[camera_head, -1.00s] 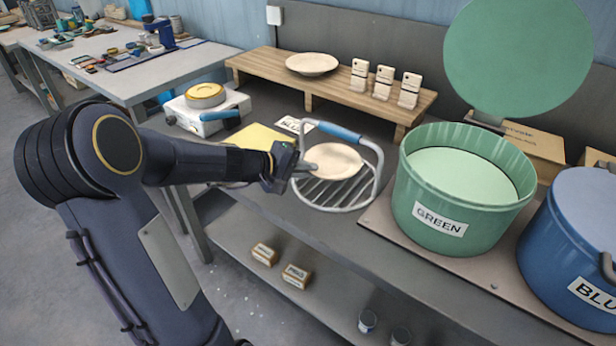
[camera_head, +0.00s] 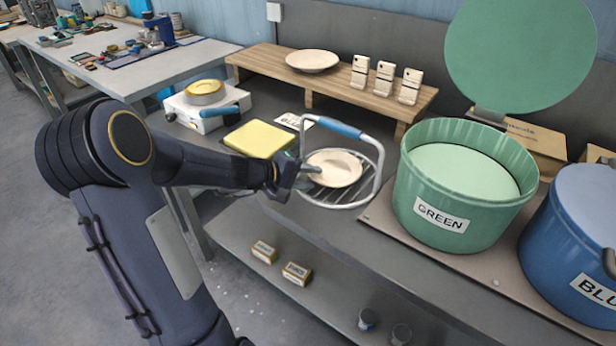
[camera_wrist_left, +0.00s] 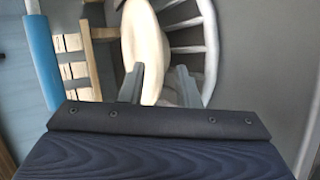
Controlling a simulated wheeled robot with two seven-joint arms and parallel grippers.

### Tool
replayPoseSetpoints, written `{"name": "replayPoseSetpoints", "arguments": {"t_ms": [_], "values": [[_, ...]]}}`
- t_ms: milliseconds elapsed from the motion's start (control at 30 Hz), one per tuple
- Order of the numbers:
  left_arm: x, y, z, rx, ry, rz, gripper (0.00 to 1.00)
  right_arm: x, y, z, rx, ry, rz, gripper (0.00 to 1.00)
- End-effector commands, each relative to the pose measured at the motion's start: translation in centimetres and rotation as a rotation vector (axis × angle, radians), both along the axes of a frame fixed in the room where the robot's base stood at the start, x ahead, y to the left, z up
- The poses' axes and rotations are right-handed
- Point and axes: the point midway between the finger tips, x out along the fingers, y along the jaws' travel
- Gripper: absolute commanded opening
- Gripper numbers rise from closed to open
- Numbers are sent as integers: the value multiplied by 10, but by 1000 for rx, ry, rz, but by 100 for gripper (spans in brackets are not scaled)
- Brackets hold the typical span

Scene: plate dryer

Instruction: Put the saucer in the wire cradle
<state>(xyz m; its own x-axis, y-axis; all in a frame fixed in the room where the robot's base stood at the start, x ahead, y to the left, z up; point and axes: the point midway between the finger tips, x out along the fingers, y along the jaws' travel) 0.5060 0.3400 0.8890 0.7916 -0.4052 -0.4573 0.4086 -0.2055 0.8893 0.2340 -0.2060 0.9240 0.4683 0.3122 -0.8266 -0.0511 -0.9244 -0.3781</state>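The cream saucer (camera_head: 335,168) lies nearly flat within the wire cradle (camera_head: 368,193), a round wire rack with a tall blue-gripped handle (camera_head: 340,128). My left gripper (camera_head: 304,178) is at the saucer's left edge, inside the cradle's near left side. In the left wrist view the two fingers (camera_wrist_left: 158,85) stand apart, with the rim of the saucer (camera_wrist_left: 145,45) between them and a gap beside the right finger. The cradle's wires (camera_wrist_left: 187,35) show behind. Whether the saucer rests fully on the wires is hard to tell. My right gripper is out of view.
A green pot (camera_head: 450,228) and a blue pot (camera_head: 570,250) stand right of the cradle. A wooden riser (camera_head: 340,84) behind holds a pale dish (camera_head: 312,61) and white blocks (camera_head: 385,78). A yellow pad (camera_head: 259,139) and a white scale (camera_head: 205,115) are to the left.

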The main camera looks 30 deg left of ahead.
Motion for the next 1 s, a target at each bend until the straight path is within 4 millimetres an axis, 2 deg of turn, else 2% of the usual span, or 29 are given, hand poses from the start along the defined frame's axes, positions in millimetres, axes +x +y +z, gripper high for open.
{"name": "replayPoseSetpoints", "arguments": {"t_ms": [300,700,900,1000], "values": [[-3,2,5,1,0,2,29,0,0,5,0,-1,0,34],[-67,35,42,2,-2,4,29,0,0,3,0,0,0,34],[-89,46,54,1,-1,3,29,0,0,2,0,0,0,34],[-95,42,58,6,2,-15,29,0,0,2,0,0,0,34]]}}
